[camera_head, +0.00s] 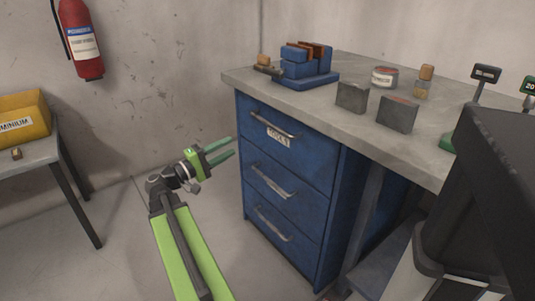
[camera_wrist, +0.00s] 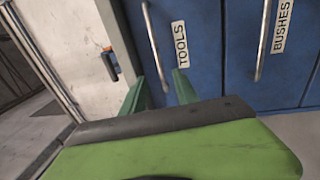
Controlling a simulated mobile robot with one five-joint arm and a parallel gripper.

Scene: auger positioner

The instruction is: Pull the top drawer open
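The blue drawer cabinet (camera_head: 335,200) stands under the grey worktop, with several drawers stacked in it. The top drawer (camera_head: 312,151) looks shut, with a metal bar handle (camera_head: 275,125) and a white TOOLS label (camera_head: 278,137). In the wrist view the TOOLS drawer (camera_wrist: 199,62) appears turned sideways, its handle (camera_wrist: 154,45) ahead of the fingers. My gripper (camera_head: 232,146) is left of the cabinet front, its two green fingers spread and pointing towards it. The fingers also show in the wrist view (camera_wrist: 158,82), with nothing gripped between them; the handle looks apart from them.
A blue tool holder (camera_head: 305,68) and metal blocks (camera_head: 397,113) sit on the worktop (camera_head: 345,67). A table with a yellow bin (camera_head: 24,116) stands left. Floor before the cabinet looks clear.

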